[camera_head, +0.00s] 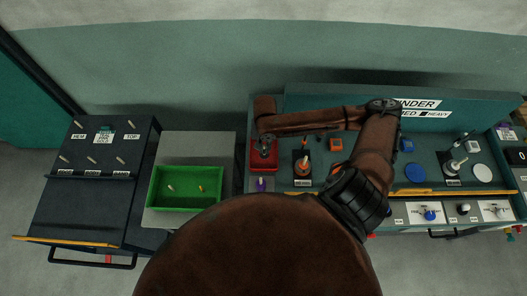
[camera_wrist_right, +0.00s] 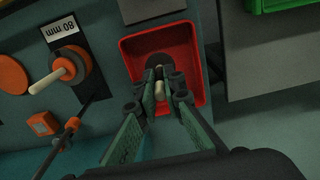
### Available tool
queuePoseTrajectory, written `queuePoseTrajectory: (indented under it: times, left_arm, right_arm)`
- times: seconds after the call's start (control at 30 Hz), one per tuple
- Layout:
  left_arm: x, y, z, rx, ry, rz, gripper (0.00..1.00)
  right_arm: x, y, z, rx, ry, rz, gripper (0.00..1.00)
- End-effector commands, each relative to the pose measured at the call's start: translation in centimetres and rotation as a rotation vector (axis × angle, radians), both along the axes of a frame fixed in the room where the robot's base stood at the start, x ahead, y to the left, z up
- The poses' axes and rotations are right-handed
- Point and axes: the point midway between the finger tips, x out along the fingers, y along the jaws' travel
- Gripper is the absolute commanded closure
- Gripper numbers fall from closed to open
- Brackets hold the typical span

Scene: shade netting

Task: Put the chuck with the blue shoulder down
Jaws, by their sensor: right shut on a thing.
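My right gripper (camera_head: 264,147) is over the red tray (camera_head: 257,164) at the left end of the green bench. In the right wrist view the gripper (camera_wrist_right: 160,88) is shut on a chuck with a pale stem (camera_wrist_right: 160,92). A dark round shape (camera_wrist_right: 158,62) shows behind the fingertips, inside the red tray (camera_wrist_right: 133,47). The fingers hide most of the chuck; I cannot make out a blue shoulder or tell whether it touches the tray floor. A blue-shouldered piece (camera_head: 430,214) lies on a white card at the bench front. My left gripper is not in view.
An orange chuck (camera_head: 303,166) stands on a dark holder beside the red tray; its plate reads 80 mm in the wrist view. A green bin (camera_head: 186,205) stands left.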

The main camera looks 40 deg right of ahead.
Motion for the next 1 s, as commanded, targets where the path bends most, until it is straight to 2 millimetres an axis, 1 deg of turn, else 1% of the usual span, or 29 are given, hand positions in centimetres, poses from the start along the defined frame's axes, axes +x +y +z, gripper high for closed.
queuePoseTrajectory:
  times: [0.17, 0.3, 0.37, 0.73, 0.77, 1.0]
  left_arm:
    - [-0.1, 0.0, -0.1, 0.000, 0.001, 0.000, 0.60]
    - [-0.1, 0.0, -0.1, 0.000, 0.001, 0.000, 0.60]
    - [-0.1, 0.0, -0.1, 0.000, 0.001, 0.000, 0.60]
    - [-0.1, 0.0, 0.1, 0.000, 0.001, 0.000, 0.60]
    - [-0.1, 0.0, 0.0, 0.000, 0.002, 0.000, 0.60]
    - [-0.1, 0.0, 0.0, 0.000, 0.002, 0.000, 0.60]
  right_arm:
    - [0.8, -0.2, -0.9, 0.000, 0.000, 0.000, 1.00]
    - [0.6, -0.2, -3.0, 0.001, 0.002, 0.001, 1.00]
    - [0.6, -0.2, -3.7, -0.001, 0.002, 0.001, 1.00]
    - [0.6, -0.2, -4.1, -0.001, 0.001, 0.001, 1.00]
    - [0.6, -0.2, -4.1, -0.001, 0.000, 0.001, 0.90]
    - [0.6, -0.2, -4.1, -0.001, 0.001, 0.001, 0.74]
